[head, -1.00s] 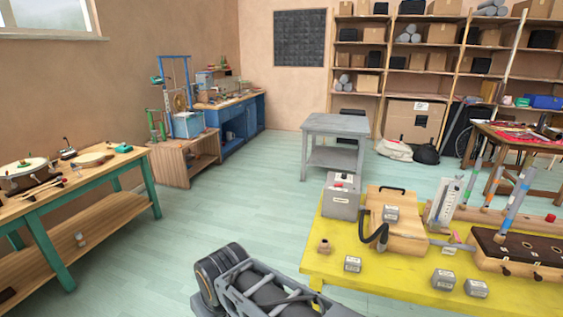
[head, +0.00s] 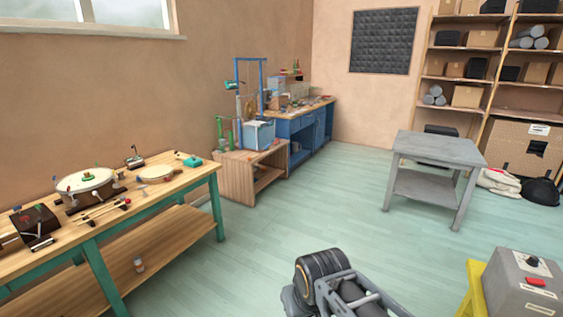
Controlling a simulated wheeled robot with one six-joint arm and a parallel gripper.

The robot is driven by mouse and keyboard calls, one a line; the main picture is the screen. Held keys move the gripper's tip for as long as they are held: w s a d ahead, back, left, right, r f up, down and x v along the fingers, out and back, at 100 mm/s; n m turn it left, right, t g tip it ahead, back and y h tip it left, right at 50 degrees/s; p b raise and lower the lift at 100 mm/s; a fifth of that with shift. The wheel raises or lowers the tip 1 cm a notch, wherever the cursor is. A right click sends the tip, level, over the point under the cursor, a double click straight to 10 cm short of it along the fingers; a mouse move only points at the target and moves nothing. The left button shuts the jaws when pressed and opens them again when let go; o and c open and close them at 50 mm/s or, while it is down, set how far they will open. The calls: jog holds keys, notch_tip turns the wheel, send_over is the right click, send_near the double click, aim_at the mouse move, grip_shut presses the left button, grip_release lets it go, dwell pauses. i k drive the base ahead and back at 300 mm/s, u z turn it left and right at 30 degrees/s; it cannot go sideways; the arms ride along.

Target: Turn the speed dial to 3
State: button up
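A grey box (head: 522,285) stands on the yellow table (head: 475,290) at the lower right, partly cut off by the picture edge. I cannot read any numbers or the dial's setting, and cannot tell if this is the speed dial. Part of my arm shows at the bottom centre, to the left of the yellow table. My gripper is not in view.
A wooden bench (head: 165,196) with a drum (head: 85,186) and small tools stands at the left. A grey side table (head: 437,149) stands at the back right. A blue workbench (head: 303,125) is against the back wall. The green floor (head: 290,215) between is clear.

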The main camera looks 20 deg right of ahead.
aim_at(533, 260)
jog(key=z, duration=0.5)
jog(key=i, duration=0.85)
jog(key=z, duration=1.85)
jog(key=i, duration=0.95)
jog(key=z, duration=0.7)
